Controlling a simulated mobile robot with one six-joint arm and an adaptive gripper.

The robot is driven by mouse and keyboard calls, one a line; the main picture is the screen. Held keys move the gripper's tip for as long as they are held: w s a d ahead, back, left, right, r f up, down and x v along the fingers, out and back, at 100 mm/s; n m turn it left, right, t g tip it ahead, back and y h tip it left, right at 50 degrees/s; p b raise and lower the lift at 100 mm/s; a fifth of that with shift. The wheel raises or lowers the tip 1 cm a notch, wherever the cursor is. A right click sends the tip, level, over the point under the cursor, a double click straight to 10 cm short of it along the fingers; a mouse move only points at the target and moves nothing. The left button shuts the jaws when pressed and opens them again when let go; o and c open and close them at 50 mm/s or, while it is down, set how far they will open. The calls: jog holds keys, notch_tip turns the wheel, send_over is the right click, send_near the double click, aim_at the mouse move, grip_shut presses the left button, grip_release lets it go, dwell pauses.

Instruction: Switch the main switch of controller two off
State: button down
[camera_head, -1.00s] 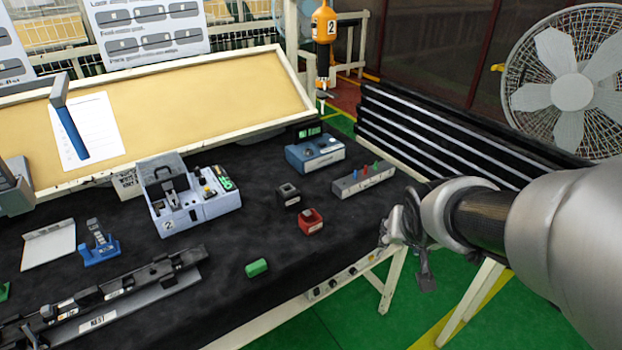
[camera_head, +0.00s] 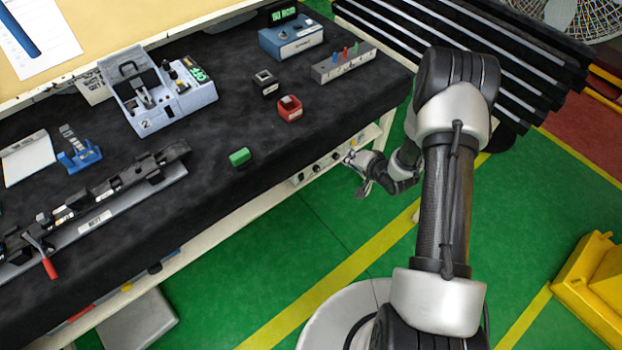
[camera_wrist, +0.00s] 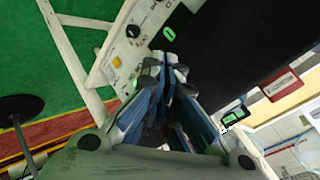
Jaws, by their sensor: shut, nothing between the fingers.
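My gripper (camera_head: 362,171) is at the table's front edge, beside the right end of a pale control panel (camera_head: 318,169) with several dark knobs. In the wrist view my gripper (camera_wrist: 163,68) is shut and empty, its fingertips pointing toward the table edge. A blue-grey unit (camera_head: 160,95) marked "2" stands on the table. I cannot read which control on the panel is the main switch of controller two.
On the black table (camera_head: 215,145) are a green block (camera_head: 240,157), a red box (camera_head: 290,109), a black box (camera_head: 265,83), a blue display unit (camera_head: 293,38) and a grey strip with coloured pegs (camera_head: 343,66). Green floor lies open in front. A yellow object (camera_head: 597,275) stands right.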

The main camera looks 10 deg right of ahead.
jog(key=s+a+f+m+t+y, duration=0.1)
jog(key=s+a+f+m+y, duration=0.2)
jog(key=f, duration=0.8)
jog(key=s+a, duration=0.2)
jog(key=s, duration=0.2)
jog(key=shift+s+a+m, duration=0.2)
jog(key=shift+s+m, duration=0.05)
jog(key=shift+m, duration=0.15)
jog(key=b, duration=0.4)
send_near(301, 177)
jog(key=w+f, duration=0.5)
jog(key=shift+w+a+r, duration=0.1)
jog(key=shift+w+a, duration=0.25)
jog(key=shift+a, duration=0.15)
